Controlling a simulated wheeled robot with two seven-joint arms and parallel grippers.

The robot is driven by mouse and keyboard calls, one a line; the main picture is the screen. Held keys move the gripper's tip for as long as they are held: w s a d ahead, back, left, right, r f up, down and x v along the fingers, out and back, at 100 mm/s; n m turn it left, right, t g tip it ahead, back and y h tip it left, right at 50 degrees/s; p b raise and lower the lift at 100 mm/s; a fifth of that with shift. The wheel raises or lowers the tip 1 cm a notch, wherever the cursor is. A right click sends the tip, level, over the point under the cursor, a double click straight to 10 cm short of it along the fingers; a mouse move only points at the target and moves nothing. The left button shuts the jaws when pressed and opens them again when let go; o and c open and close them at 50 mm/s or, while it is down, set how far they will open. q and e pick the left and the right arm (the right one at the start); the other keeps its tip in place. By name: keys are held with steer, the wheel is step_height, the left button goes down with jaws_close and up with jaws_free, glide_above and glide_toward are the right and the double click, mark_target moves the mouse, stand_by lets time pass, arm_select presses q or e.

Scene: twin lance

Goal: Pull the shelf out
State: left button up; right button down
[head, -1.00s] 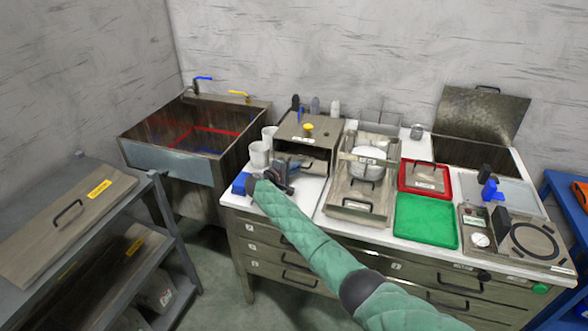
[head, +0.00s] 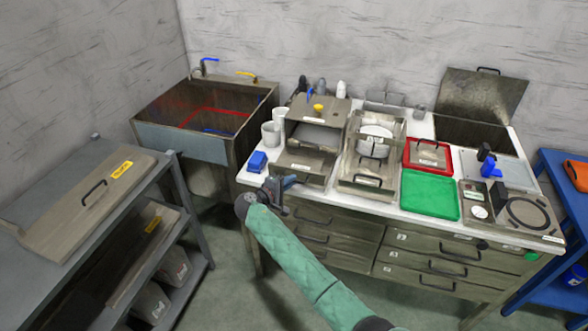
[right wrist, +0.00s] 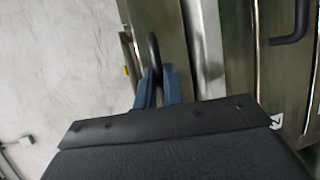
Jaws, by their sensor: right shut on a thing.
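The metal box (head: 325,106) stands on the left part of the white counter, with its front opening facing me. In the right wrist view, the blue fingers of my right gripper (right wrist: 157,88) are shut on a dark curved handle (right wrist: 153,48) on a metal face. How far the shelf reaches inside is hidden. My left gripper is not in view.
A blue block (head: 257,162) and white cups (head: 271,133) stand left of the box. A metal rack with plates (head: 372,150) is close on its right. Drawers (head: 340,230) lie below the counter. A grey shelf unit (head: 172,200) stands at left, with open floor between.

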steer(key=s, duration=0.2)
steer(key=shift+s+a+f, duration=0.2)
steer(key=shift+s+a, duration=0.1)
steer(key=shift+a, duration=0.1)
steer(key=c, duration=1.5)
jaws_free()
steer(key=shift+s, duration=0.1)
steer(key=shift+r, duration=0.15)
